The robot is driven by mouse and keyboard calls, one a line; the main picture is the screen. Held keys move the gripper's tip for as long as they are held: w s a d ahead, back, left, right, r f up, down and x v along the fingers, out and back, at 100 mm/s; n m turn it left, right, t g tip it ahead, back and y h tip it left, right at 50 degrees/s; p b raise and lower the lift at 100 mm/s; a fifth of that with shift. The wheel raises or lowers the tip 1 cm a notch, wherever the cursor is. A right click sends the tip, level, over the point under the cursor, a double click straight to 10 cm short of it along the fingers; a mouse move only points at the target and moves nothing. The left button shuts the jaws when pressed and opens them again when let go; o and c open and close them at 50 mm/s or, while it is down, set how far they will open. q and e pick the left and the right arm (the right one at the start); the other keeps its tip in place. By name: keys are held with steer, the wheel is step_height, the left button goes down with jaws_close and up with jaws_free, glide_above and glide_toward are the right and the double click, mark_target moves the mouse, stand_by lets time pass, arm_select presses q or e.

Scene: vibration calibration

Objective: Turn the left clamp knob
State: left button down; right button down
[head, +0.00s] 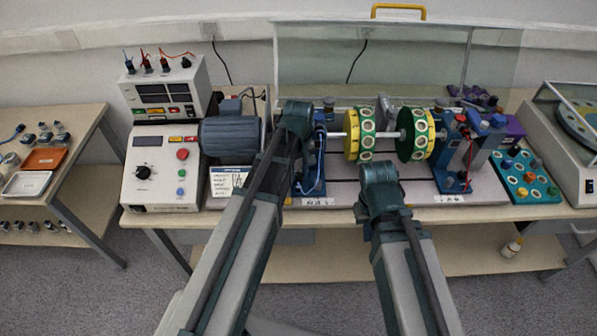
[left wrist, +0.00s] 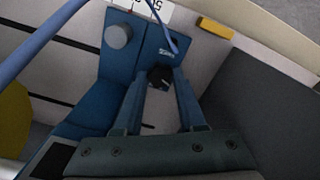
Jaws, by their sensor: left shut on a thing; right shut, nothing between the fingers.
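In the left wrist view, the black clamp knob (left wrist: 160,78) sits on a blue bearing block (left wrist: 155,48) with a small white label. My left gripper (left wrist: 160,80) has one finger on each side of the knob and is shut on it. In the head view, my left gripper (head: 297,118) is at the left blue block (head: 314,170) of the shaft rig; its fingers and the knob are hidden there behind my wrist. My right gripper (head: 380,178) is in front of the rig, below the discs, with its fingers mostly hidden; it is shut and empty.
A shaft with green-and-yellow discs (head: 411,134) spans the rig, right of my left gripper. A motor (head: 230,136) stands to the left. A blue cable (left wrist: 160,20) passes near the knob. A clear guard (head: 400,60) stands behind. A teal weight tray (head: 527,180) is at right.

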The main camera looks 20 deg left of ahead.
mark_target(299, 175)
arm_select(q)
steer(key=n, duration=1.1)
steer(key=shift+n, duration=0.4)
stand_by(0.4)
steer(key=shift+c, duration=2.4)
jaws_free()
step_height(299, 175, up, 14)
steer(key=p, duration=1.4)
